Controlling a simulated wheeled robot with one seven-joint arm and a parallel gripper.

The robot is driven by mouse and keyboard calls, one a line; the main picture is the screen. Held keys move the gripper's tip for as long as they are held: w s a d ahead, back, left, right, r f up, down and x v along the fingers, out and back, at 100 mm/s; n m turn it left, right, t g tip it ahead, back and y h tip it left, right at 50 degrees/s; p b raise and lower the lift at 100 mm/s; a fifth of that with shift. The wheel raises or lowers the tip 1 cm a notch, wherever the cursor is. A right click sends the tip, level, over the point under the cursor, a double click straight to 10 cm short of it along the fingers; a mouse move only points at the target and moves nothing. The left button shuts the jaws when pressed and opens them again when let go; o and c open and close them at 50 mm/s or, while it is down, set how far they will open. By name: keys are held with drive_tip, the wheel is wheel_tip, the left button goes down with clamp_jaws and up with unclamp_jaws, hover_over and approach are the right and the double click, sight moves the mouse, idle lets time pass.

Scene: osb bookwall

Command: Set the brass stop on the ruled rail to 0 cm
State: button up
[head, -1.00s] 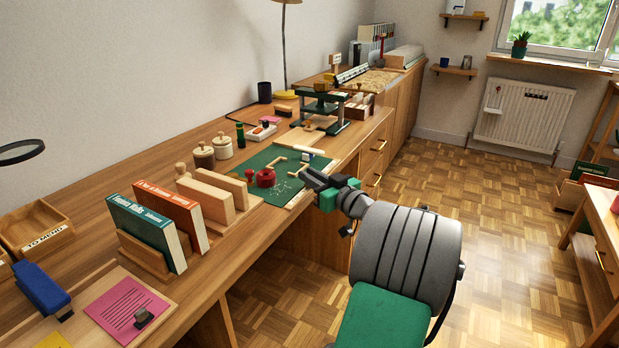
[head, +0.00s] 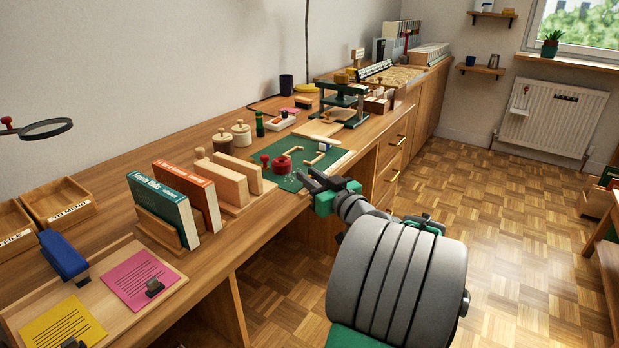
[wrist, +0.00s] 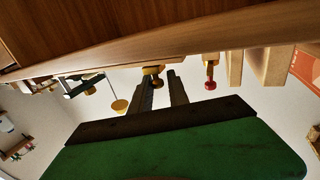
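The ruled rail (head: 342,160) shows as a pale strip along the front edge of the green mat on the workbench; my gripper hides its nearer part, and its marks are too small to read. In the head view my gripper (head: 306,180) is over the bench's front edge, its fingers pointing at the mat. In the wrist view, which is upside down, the two dark fingers (wrist: 161,80) stand apart. A brass knob (wrist: 153,70), probably the stop, shows at their tips; I cannot tell whether they touch it. The stop is hidden in the head view.
A red round object (head: 282,163) sits on the green mat (head: 293,183) close to my gripper. Wooden blocks (head: 229,180) and upright books (head: 163,207) stand nearer along the bench. A dark green press (head: 344,100) stands farther back. The floor beside the bench is clear.

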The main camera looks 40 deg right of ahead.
drive_tip(key=o, duration=0.3)
drive_tip(key=s, duration=0.5)
drive_tip(key=s+a+p, duration=0.1)
drive_tip(key=s, duration=0.1)
drive_tip(key=shift+s, duration=0.35)
drive_tip(key=shift+a, duration=0.15)
